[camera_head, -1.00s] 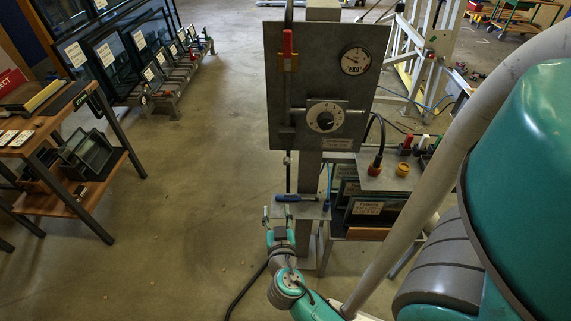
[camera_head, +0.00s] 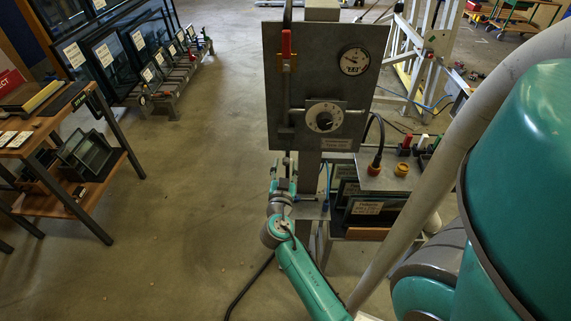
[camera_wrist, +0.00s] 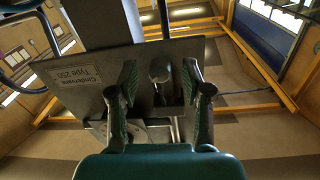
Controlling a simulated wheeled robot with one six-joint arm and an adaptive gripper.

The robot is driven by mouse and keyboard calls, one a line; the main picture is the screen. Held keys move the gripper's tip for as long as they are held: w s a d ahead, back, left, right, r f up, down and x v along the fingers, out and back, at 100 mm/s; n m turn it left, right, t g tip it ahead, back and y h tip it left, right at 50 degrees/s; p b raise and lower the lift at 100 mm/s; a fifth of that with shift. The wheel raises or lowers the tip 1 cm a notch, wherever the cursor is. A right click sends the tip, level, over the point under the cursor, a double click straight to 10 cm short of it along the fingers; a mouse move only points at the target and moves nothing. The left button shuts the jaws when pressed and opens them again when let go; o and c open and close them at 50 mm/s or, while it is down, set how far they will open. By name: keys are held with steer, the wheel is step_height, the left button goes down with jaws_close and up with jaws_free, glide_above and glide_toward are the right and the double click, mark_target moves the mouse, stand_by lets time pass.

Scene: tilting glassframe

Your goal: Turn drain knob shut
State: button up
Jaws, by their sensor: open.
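A dark rounded knob (camera_wrist: 160,70), which looks like the drain knob, shows in the wrist view under the panel's lower edge. My gripper (camera_wrist: 159,88) is open, with one finger on each side of the knob. I cannot tell whether either finger touches it. In the head view my gripper (camera_head: 284,170) points up beneath the lower left part of the grey panel (camera_head: 300,85). The knob is hard to make out there, at the lower end of the vertical pipe. How far the knob is turned cannot be read.
The panel carries a red-handled lever (camera_head: 286,45), a round gauge (camera_head: 354,60) and a white dial (camera_head: 324,117). A small metal shelf (camera_head: 312,209) is close beside my gripper. Dark framed panes (camera_head: 366,207) stand at right.

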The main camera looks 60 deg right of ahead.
steer(key=shift+x, duration=0.8)
steer(key=shift+c, duration=0.3)
jaws_close()
steer(key=shift+n, duration=0.4)
steer(key=n, duration=0.4)
steer(key=shift+n, duration=0.4)
steer(key=n, duration=0.4)
steer(key=shift+s+n, duration=0.1)
steer(key=shift+n, duration=0.3)
